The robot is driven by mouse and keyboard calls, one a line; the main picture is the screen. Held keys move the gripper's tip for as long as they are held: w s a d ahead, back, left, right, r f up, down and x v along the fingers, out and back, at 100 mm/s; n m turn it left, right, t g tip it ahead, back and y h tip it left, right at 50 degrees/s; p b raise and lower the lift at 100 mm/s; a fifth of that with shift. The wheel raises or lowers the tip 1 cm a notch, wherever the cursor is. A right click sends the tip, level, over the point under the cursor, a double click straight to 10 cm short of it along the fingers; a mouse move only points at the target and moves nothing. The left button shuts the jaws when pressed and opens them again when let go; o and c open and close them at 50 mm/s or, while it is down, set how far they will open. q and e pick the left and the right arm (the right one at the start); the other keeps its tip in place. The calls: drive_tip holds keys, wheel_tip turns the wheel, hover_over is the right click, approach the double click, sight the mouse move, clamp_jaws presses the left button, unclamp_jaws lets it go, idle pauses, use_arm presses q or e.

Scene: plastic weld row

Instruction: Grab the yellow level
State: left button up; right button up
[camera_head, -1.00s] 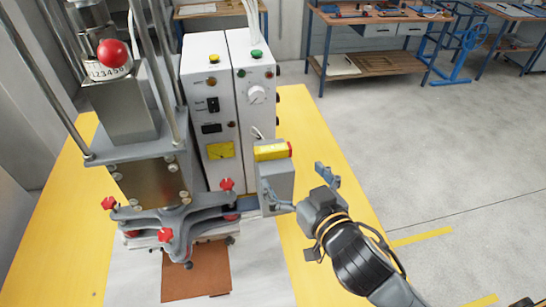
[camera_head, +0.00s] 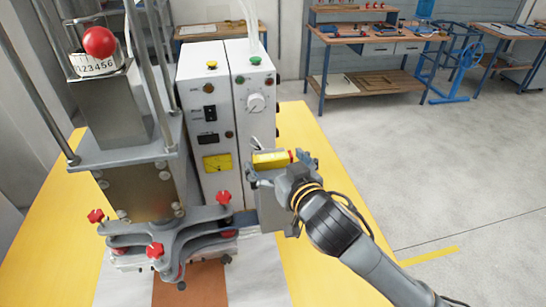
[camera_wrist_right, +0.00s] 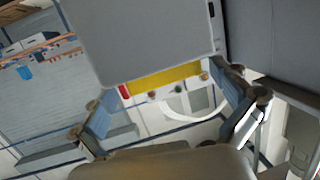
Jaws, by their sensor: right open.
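The yellow level (camera_head: 272,159), with a red end at its right, lies on top of a grey block (camera_head: 270,208) beside the white control box. My right gripper (camera_head: 281,167) is open at the level, with one finger near its left end and the other by its red end. In the right wrist view the level (camera_wrist_right: 165,80) shows as a yellow strip along the edge of a large grey surface, between the spread fingers of my right gripper (camera_wrist_right: 168,117). Whether the fingers touch the level cannot be told. My left gripper is not in view.
A press with red knobs (camera_head: 155,250) stands left of the level, on a yellow table (camera_head: 325,215). The white control box (camera_head: 208,100) rises close behind the level. Open floor (camera_head: 440,170) lies to the right, with workbenches (camera_head: 375,50) at the back.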

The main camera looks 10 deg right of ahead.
drive_tip(key=shift+w+a+f, duration=0.2)
drive_tip(key=shift+w, duration=0.45)
drive_tip(key=shift+s, duration=0.1)
drive_tip(key=c, duration=1)
